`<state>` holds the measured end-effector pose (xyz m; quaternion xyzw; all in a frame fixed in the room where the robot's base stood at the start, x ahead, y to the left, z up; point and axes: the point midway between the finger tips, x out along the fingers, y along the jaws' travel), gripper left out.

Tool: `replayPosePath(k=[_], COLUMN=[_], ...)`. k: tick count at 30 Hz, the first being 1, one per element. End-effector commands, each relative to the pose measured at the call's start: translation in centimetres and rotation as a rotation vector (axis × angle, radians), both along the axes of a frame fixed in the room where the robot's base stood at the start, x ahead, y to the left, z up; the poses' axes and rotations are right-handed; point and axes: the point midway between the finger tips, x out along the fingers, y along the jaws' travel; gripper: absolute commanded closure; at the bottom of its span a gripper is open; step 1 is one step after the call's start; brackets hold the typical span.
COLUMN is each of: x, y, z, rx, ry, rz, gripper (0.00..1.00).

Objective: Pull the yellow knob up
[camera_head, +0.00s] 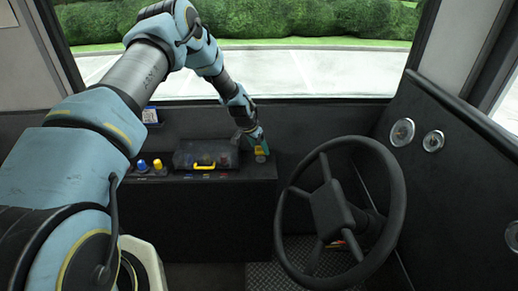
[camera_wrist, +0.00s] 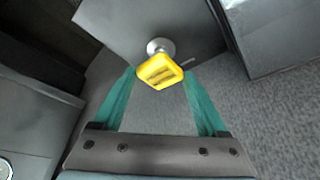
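The yellow knob (camera_wrist: 158,72) is square with rounded edges and sits on a round metal stem against a dark panel in the wrist view. My gripper (camera_wrist: 160,78) has its two green fingers spread wide, one on each side of the knob. The fingertips are close to the knob's sides; I cannot tell whether they touch it. In the head view my gripper (camera_head: 257,139) points down over the right end of the dark console, with the yellow knob (camera_head: 261,151) just below the fingers.
A blue knob (camera_head: 142,166) and another yellow knob (camera_head: 158,165) stand at the console's left. A dark clear-lidded box with a yellow handle (camera_head: 204,166) lies between them and my gripper. The steering wheel (camera_head: 392,190) is close at the right.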

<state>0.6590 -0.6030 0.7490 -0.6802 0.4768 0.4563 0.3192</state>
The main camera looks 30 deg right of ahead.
Motion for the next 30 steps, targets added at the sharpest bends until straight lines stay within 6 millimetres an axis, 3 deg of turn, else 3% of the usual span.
replayPosePath(k=[1,6,17,30], x=[0.1,0.1,0.0,-0.8], y=[-0.1,-0.1,0.1,2.6], z=[0.4,0.3,0.6,7.1], rx=[-0.003,-0.003,-0.002,-0.004], ry=[-0.002,-0.002,-0.001,-0.004], rz=[0.001,0.001,0.001,0.002], gripper=[0.2,0.01,0.0,0.0])
